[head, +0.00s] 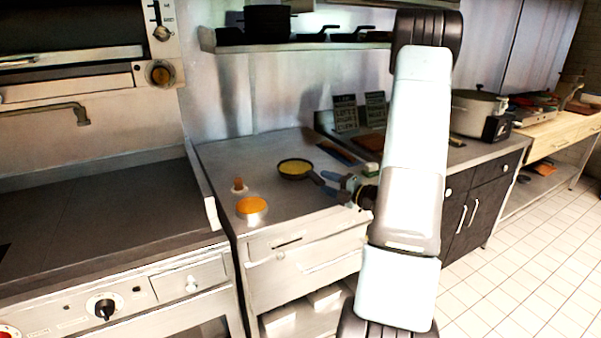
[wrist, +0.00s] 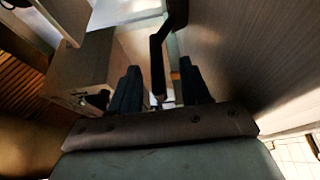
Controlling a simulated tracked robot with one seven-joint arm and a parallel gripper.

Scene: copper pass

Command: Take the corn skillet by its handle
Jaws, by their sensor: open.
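The corn skillet (head: 295,168) is a small dark round pan with yellow contents. It sits on the grey metal counter in the head view. Its handle (head: 314,178) points right and toward the front, to my gripper (head: 330,185). In the wrist view my gripper (wrist: 160,70) has its two dark fingers apart. A dark bar (wrist: 157,55) that looks like the skillet handle shows between them, with a gap visible on both sides. The pan itself is not clearly seen in the wrist view. My arm hides part of the counter to the right.
A round orange-topped dish (head: 252,206) and a small brown item (head: 238,185) stand left of the skillet on the counter (head: 235,155). Two dark signs (head: 345,113) stand behind. A large pot (head: 477,112) is at right. A shelf (head: 300,44) with dark pans hangs above.

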